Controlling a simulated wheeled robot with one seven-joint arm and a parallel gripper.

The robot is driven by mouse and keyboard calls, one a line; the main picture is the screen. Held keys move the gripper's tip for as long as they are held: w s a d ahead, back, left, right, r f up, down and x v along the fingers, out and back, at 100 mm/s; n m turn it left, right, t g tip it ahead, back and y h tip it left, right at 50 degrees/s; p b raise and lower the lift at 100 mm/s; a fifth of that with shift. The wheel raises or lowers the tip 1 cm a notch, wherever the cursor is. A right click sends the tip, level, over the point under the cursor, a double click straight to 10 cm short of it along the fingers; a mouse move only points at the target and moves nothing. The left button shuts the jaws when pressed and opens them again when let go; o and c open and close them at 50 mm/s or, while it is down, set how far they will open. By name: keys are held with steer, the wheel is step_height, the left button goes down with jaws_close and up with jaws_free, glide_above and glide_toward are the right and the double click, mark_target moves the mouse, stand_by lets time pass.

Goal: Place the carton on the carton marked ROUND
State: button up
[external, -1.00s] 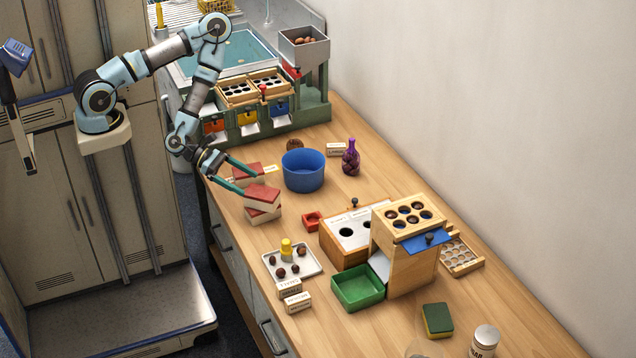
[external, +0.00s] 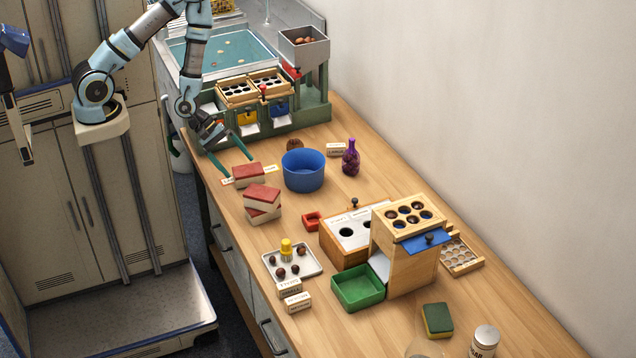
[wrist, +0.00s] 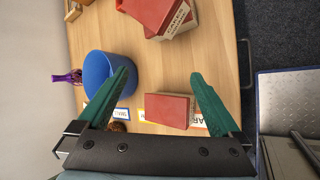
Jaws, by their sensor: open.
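Three white cartons with red tops are in view. One carton (external: 248,171) lies alone on the table beside paper labels, and it shows between my fingers in the wrist view (wrist: 168,110). Two more are stacked closer to the front, an upper carton (external: 262,193) lying slightly askew on a lower carton (external: 262,215). The stack's side bears print (wrist: 178,20) that I cannot read surely, so I cannot tell which is marked ROUND. My gripper (external: 237,168) is open and empty, above and behind the lone carton; it also shows in the wrist view (wrist: 160,74).
A blue bowl (external: 303,172) stands close to the right of the lone carton, with a purple bottle (external: 351,158) beyond. The green sorting stand (external: 285,122) is behind.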

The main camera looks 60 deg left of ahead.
steer(key=a+r+m+g+y, duration=0.2)
steer(key=a+r+m+y, duration=0.3)
steer(key=a+r+m, duration=0.4)
steer(key=s+a+r+m+g, duration=0.2)
steer(key=s+a+r+m, duration=0.2)
steer(key=r, duration=0.6)
steer(key=shift+s+m+y, duration=0.4)
steer(key=shift+s+m, duration=0.7)
steer(key=shift+s, duration=0.15)
